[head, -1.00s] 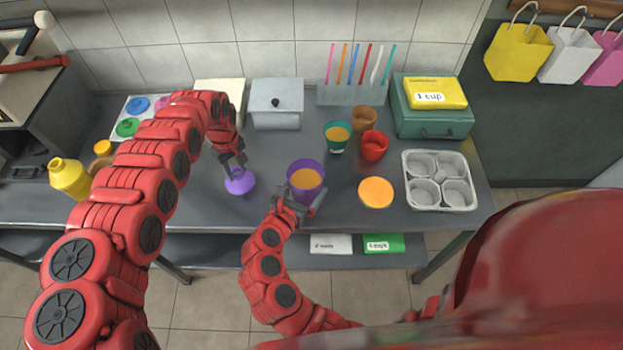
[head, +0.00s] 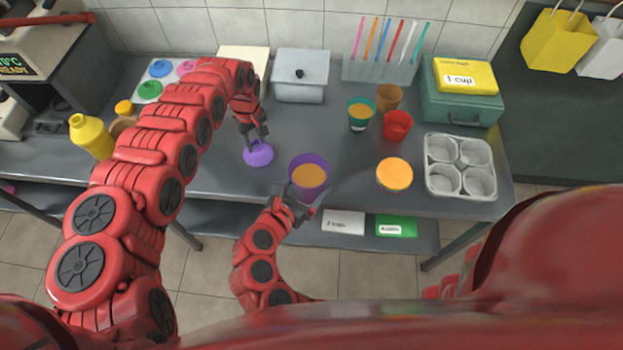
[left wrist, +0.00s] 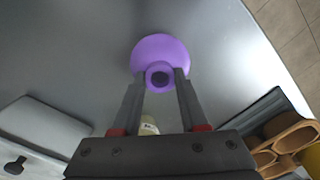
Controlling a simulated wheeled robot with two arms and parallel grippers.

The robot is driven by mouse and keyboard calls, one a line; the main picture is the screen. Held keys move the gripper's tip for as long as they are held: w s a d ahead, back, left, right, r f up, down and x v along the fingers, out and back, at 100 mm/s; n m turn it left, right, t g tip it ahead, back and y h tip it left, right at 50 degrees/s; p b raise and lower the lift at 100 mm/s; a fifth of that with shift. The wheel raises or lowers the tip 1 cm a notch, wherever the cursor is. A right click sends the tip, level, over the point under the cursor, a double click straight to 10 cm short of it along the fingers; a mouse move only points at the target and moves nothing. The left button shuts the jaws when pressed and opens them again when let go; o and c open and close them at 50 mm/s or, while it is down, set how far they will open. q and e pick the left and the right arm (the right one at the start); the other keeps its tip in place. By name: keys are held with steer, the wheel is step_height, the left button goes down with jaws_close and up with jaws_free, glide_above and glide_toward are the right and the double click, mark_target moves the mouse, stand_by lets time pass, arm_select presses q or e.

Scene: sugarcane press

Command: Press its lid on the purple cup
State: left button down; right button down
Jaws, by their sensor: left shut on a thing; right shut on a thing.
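The purple lid (head: 259,155), a disc with a round knob, is held by its knob in my left gripper (head: 255,138). The left wrist view shows the lid (left wrist: 160,50) at the tips of the nearly parallel fingers (left wrist: 160,84). The purple cup (head: 309,184) stands upright to the right of the lid, filled with something orange. My right gripper (head: 304,200) is shut on the cup's near side, at the front edge of the table. Lid and cup are apart. I cannot tell whether the cup touches the table.
An orange-topped cup (head: 394,176) and a muffin tray (head: 460,192) are to the right. Red (head: 397,126), green (head: 360,116) and brown (head: 389,98) cups stand behind. A grey box (head: 302,82) is at the back. The table between lid and box is clear.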

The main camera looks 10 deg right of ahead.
steer(key=shift+s+a+r, duration=0.1)
stand_by(0.5)
steer(key=shift+c, duration=2)
jaws_free()
jaws_close()
